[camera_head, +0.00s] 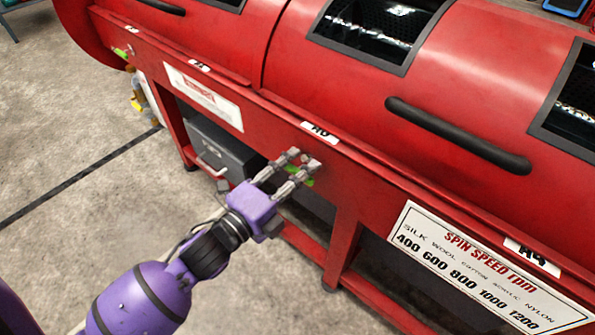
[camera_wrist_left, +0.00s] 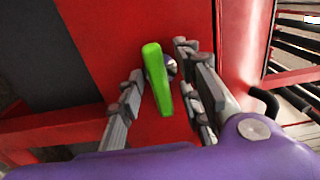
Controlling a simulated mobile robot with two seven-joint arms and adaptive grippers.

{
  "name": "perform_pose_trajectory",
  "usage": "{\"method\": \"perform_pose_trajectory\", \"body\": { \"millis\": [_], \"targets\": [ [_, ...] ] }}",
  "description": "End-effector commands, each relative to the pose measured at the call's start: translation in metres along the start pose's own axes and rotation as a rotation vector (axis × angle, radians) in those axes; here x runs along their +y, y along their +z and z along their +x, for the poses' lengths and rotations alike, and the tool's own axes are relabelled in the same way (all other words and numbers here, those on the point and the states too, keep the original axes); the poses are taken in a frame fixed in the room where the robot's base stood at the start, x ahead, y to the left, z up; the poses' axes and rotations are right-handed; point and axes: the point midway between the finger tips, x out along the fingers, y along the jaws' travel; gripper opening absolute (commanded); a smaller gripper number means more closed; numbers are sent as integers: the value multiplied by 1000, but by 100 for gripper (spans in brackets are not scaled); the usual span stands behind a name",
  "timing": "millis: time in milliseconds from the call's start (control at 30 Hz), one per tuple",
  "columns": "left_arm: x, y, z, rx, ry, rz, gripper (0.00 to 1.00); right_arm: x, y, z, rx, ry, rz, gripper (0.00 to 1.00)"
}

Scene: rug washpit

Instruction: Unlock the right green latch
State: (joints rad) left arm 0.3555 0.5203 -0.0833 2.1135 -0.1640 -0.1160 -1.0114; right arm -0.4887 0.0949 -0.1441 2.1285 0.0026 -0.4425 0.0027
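The right green latch (camera_head: 307,181) is on the front red rail of the machine, just below the A0-like white label, partly hidden by my left gripper (camera_head: 301,163). In the left wrist view the latch (camera_wrist_left: 157,79) is a slim green lever, nearly upright with a slight tilt, beside a round metal pivot (camera_wrist_left: 171,67). My left gripper's two fingers (camera_wrist_left: 158,70) are spread on either side of the lever, with a visible gap at the left finger. The right finger is close to the pivot; contact cannot be told. My right gripper is not in view.
Another green latch (camera_head: 119,53) is at the far left of the rail. A black handle (camera_head: 458,135) sits on the red drum cover (camera_head: 330,95). A spin speed sign (camera_head: 480,270) is at right. A dark grey box (camera_head: 220,150) stands under the rail. Floor at left is clear.

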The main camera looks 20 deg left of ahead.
Motion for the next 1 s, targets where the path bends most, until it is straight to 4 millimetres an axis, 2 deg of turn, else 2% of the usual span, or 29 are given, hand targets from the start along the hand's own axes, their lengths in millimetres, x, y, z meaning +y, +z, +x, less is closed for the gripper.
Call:
{"method": "perform_pose_trajectory", "body": {
  "millis": [100,333,367,667,1000],
  "targets": [
    [0,0,0,0,0,0,32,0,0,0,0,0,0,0],
    [0,0,0,0,0,0,1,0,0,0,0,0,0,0],
    [0,0,-1,0,0,0,0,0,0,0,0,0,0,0],
    [-1,0,-1,0,0,-18,0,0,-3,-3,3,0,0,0],
    [-5,1,0,-2,-1,-194,0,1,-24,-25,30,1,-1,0]
  ]
}}
